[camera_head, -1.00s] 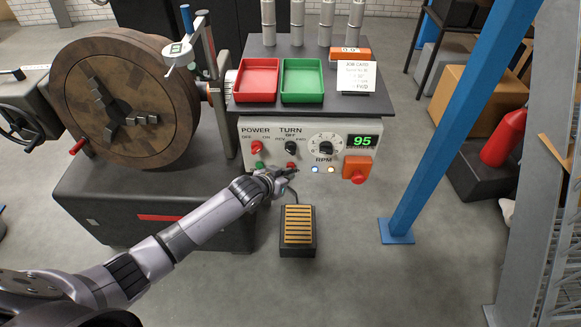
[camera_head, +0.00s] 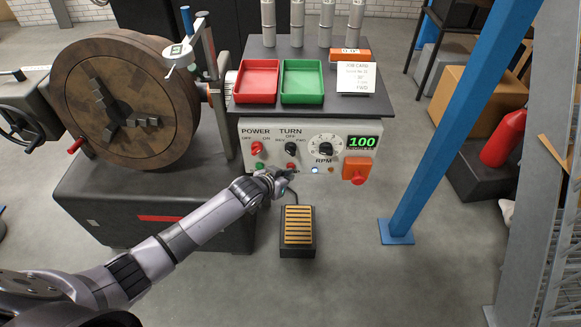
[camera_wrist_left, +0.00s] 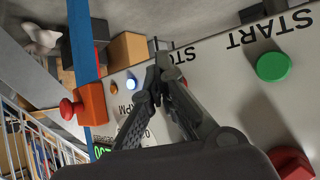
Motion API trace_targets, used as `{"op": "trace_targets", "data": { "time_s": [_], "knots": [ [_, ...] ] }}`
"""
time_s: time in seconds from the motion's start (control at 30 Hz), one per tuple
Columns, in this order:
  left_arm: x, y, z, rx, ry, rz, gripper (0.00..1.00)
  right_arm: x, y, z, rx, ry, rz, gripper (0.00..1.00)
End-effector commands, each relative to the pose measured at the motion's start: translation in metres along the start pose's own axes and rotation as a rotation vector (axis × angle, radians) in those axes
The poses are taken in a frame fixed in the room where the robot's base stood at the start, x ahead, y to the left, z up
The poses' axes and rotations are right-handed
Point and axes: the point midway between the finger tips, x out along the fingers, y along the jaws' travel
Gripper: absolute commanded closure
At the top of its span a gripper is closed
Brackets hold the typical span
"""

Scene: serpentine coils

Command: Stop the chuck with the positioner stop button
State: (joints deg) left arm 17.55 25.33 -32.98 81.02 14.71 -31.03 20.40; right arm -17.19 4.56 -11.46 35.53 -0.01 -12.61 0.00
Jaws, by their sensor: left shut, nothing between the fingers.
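The control panel (camera_head: 245,140) stands below the shelf, with POWER, TURN and RPM controls and a green display reading 100 (camera_head: 362,142). The red stop button (camera_head: 291,165) shows just above my left gripper (camera_head: 292,174). The gripper is shut and empty at the panel's lower edge. In the left wrist view, the gripper (camera_wrist_left: 163,62) covers the place by the partly hidden STOP label (camera_wrist_left: 188,53); I cannot tell whether it touches the button. The green START button (camera_wrist_left: 273,67) is beside it. My right gripper is out of view.
An orange box (camera_head: 348,165) with a red mushroom button (camera_head: 358,177) sits at the panel's right. A foot pedal (camera_head: 297,228) is on the floor below. A blue post (camera_head: 440,110) stands to the right. Red (camera_head: 256,98) and green (camera_head: 302,97) trays lie above.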

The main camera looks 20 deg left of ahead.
Motion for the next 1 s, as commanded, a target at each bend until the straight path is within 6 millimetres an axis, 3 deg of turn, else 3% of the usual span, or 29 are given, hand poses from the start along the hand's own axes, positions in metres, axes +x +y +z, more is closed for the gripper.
{"op": "trace_targets", "data": {
  "time_s": [0.2, 0.57, 1.0],
  "knots": [
    [-0.01, 0.006, 0.004, -0.001, -0.001, 0.001, 1.0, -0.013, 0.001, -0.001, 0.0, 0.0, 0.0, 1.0],
    [-0.011, 0.007, 0.007, -0.001, -0.001, 0.001, 1.0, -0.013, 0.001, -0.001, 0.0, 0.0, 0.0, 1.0],
    [-0.04, 0.028, 0.026, -0.003, -0.002, 0.002, 1.0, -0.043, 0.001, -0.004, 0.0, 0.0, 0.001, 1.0]
  ]
}}
